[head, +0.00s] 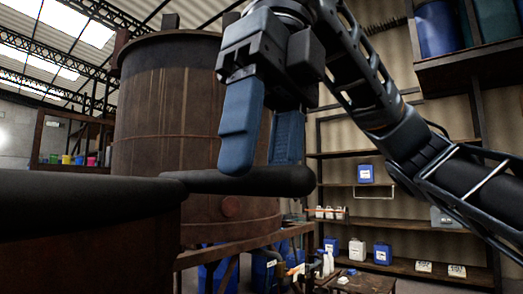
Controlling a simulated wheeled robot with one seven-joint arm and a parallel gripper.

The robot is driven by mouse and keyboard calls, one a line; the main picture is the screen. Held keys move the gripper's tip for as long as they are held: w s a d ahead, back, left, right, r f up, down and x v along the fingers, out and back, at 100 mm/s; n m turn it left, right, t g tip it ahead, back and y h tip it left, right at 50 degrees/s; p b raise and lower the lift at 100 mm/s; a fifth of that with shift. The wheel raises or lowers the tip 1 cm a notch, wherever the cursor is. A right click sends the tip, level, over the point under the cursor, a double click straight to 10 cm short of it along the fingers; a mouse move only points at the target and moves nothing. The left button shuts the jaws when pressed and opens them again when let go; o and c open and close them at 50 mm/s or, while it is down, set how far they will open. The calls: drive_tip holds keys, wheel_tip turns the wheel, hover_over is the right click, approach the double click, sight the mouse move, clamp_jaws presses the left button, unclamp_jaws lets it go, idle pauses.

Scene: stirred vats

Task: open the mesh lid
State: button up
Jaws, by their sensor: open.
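A dark rounded edge (80,200), probably the mesh lid's rim on the near vat, runs across the left foreground. No mesh surface shows from this low angle. A thick black handle bar (280,181) sticks out to the right from this edge, roughly level. My gripper (262,164) points down over the bar with its two blue fingers apart and empty. The left finger's tip overlaps the near side of the bar. The right finger's tip passes behind the bar's top. I cannot tell whether either finger touches it.
A large rusty vat (165,110) stands behind the bar. Shelves (400,268) with blue and white canisters line the right wall. A small wooden table (366,283) with bottles beside it stands low at right. Open floor room is hard to judge.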

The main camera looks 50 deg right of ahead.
drive_tip(key=shift+f, duration=0.25)
clamp_jaws()
idle(0.3)
